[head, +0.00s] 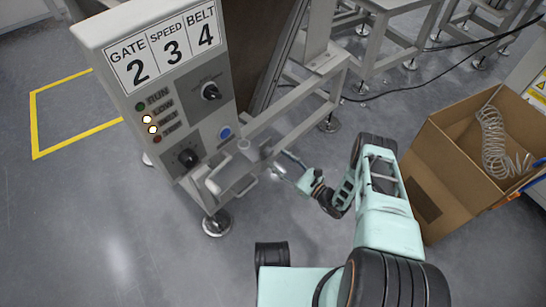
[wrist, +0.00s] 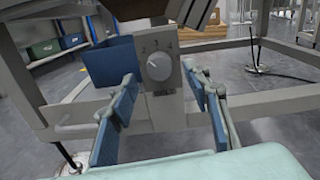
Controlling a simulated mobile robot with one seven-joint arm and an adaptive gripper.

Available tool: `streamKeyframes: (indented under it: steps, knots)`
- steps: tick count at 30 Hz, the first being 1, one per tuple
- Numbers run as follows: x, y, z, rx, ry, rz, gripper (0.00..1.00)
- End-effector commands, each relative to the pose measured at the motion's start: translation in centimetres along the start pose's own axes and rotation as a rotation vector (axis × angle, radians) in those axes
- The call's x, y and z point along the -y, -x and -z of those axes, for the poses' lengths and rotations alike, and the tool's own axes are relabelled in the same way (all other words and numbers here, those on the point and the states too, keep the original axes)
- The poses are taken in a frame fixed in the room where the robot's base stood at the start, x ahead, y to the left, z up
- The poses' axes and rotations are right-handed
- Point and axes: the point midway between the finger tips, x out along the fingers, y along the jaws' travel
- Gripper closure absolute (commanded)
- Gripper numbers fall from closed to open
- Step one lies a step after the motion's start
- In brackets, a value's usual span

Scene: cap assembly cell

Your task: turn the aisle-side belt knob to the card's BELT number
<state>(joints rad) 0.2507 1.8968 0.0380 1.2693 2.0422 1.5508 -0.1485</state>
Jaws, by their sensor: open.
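A small grey knob (wrist: 159,67) sits on a narrow grey plate (wrist: 160,100) in the wrist view. Faint numbers stand above it. Its pointer setting and the label beneath are too small to read. My gripper (wrist: 160,82) is open and empty, with a blue-padded finger on either side of the plate, apart from the knob. In the head view my gripper (head: 284,164) is beside the lower right of the control cabinet, and the knob's face cannot be made out there. The card (head: 162,50) reads GATE 2, SPEED 3, BELT 4.
The cabinet front has an upper black knob (head: 210,91), a lower black knob (head: 187,157) and a blue button (head: 225,133). A cardboard box (head: 455,185) stands right of my arm. Floor at the left is clear.

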Motion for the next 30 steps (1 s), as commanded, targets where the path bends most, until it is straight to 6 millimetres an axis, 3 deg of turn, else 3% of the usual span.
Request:
streamKeyframes:
  steps: [3,7,18,30]
  knots:
    - [-0.1,-2.0,0.2,0.000,0.003,-0.004,0.56]
    - [-0.1,-3.3,0.1,0.000,0.001,-0.003,0.56]
    - [0.0,-3.9,0.0,0.000,0.001,-0.001,0.56]
    - [0.0,-3.9,0.0,-0.001,0.001,-0.001,0.97]
